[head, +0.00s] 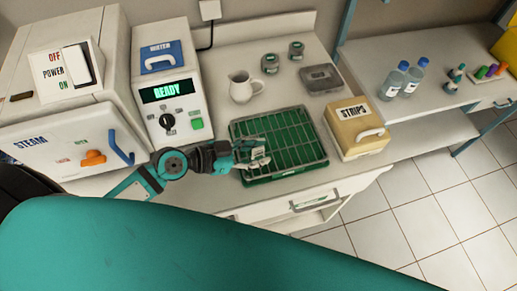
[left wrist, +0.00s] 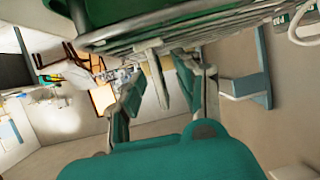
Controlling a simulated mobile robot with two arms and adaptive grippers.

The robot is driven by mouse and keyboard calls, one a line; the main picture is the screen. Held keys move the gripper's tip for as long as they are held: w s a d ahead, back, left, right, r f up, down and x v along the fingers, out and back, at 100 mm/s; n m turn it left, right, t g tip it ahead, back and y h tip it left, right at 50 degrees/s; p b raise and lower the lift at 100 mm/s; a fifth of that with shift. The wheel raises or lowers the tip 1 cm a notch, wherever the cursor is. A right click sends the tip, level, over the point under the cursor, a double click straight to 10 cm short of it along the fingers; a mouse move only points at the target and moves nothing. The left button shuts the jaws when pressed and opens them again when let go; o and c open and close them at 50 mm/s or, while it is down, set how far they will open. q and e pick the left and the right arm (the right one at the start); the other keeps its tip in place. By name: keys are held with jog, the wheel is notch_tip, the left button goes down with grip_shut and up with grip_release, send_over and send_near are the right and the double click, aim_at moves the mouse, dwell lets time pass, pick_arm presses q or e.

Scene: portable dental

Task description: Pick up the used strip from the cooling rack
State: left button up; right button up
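The cooling rack (head: 300,140), a dark green tray with a wire grid, sits on the counter in the head view. My left gripper (head: 258,153) is at the rack's left side, low over the grid. In the left wrist view the rack's wires (left wrist: 185,32) cross the top of the picture. A thin, pointed grey-green piece, apparently the used strip (left wrist: 158,78), stands out from the wires between the two fingers of my left gripper (left wrist: 165,98). Gaps show on both sides of it, so the fingers are open. In the head view the strip cannot be told from the fingers. My right gripper is not in view.
A tan STRIPS box (head: 352,137) stands right of the rack. A white jug (head: 241,87), two small jars and a grey lidded box (head: 321,79) are behind. Counter is free between jug and rack.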

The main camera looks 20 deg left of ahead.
pick_arm(q)
jog(key=shift+w+d+f, duration=0.1)
jog(key=shift+d, duration=0.05)
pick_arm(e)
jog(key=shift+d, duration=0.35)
pick_arm(q)
grip_shut()
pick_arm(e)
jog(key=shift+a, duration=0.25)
